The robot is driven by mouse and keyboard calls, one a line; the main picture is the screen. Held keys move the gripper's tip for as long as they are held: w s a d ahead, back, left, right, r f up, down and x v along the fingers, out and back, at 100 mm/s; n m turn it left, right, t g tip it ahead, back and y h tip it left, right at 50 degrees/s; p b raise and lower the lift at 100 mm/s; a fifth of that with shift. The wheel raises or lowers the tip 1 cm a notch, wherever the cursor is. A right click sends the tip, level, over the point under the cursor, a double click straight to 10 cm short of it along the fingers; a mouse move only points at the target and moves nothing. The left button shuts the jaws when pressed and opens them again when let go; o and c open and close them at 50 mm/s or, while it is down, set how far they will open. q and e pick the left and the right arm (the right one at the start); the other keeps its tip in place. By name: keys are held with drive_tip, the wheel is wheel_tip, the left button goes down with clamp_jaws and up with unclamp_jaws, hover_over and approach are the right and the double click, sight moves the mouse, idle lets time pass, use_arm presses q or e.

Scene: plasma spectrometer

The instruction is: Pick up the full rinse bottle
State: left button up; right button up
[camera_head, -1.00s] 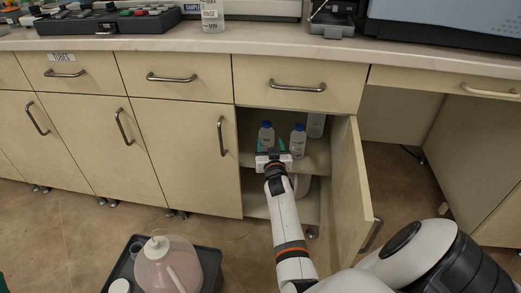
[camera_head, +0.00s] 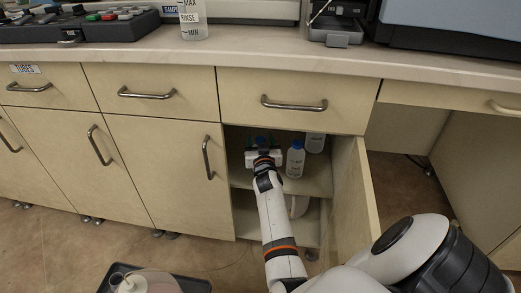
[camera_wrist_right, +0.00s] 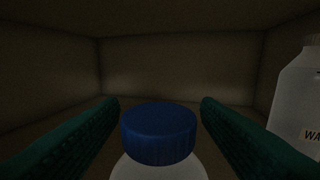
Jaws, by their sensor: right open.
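My right gripper (camera_head: 263,146) is inside the open cabinet, at the upper shelf, with its two green fingers apart. In the right wrist view, a white bottle with a blue cap (camera_wrist_right: 158,133) stands upright between the open fingers, with a gap on both sides of the cap. In the head view this bottle is mostly hidden behind the gripper; its label does not show. A second blue-capped white bottle (camera_head: 295,160) stands just right of the gripper. A third pale bottle (camera_head: 315,142) stands behind it. My left gripper is not in view.
The open cabinet door (camera_head: 352,205) stands right of my arm. The wrist view shows a bottle labelled "WA…" (camera_wrist_right: 299,95) near the right finger. A container marked RINSE (camera_head: 193,22) stands on the counter. A dark tray (camera_head: 190,283) is on the floor side.

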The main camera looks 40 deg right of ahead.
drive_tip(key=shift+a+r, duration=0.15)
clamp_jaws()
idle(0.4)
